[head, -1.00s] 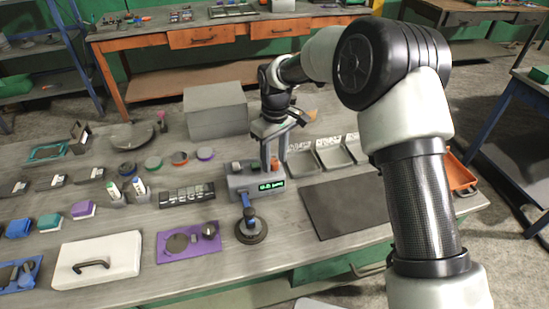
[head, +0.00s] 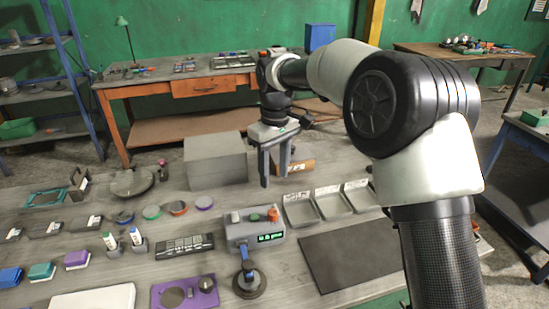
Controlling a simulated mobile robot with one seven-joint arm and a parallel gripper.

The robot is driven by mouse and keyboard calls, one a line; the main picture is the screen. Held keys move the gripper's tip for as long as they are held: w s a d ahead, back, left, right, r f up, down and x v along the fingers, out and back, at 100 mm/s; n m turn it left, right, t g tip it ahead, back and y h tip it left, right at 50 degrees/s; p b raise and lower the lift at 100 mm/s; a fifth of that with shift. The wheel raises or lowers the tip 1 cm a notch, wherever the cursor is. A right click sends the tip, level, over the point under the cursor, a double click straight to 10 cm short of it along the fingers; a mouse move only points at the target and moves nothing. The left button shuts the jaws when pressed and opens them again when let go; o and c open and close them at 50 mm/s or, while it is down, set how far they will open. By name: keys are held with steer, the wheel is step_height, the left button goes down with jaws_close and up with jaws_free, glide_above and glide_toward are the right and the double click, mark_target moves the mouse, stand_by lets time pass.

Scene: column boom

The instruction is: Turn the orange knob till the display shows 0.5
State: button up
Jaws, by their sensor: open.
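The grey device box (head: 238,231) stands on the workbench, with an orange knob (head: 272,214) on its top at the right. Its green-lit display (head: 270,238) is on the front below the knob; the digits are too small to read surely.
A blue-handled stand on a round black base (head: 249,283) is just in front of the device. A large grey block (head: 215,162) stands behind it. Grey trays (head: 330,204) and a dark mat (head: 350,252) lie to the right, a black keypad strip (head: 184,246) to the left.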

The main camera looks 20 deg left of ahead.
steer(key=shift+r, duration=2)
steer(key=s+d+r+m+t+p, duration=0.1)
steer(key=s+d+r+m, duration=0.15)
steer(key=d+r, duration=0.35)
steer(key=s+d+r+m+t+p, duration=0.1)
steer(key=s+d+r, duration=0.25)
steer(key=d, duration=0.35)
steer(key=s+d+r+m+t+p, duration=0.1)
steer(key=s+d+r+m, duration=0.1)
steer(key=s+d+r, duration=0.35)
steer(key=s+d+f+m+t, duration=0.1)
steer(key=s+d+m, duration=0.2)
steer(key=s+d, duration=0.3)
steer(key=s+d+f+m+t+p, duration=0.1)
steer(key=s+d+f+m, duration=0.1)
steer(key=s+d, duration=0.5)
steer(key=shift+s+f+m+t+p, duration=0.3)
steer(key=shift+s+m+t, duration=0.1)
steer(key=shift+m, duration=0.25)
steer(key=shift+d, duration=0.1)
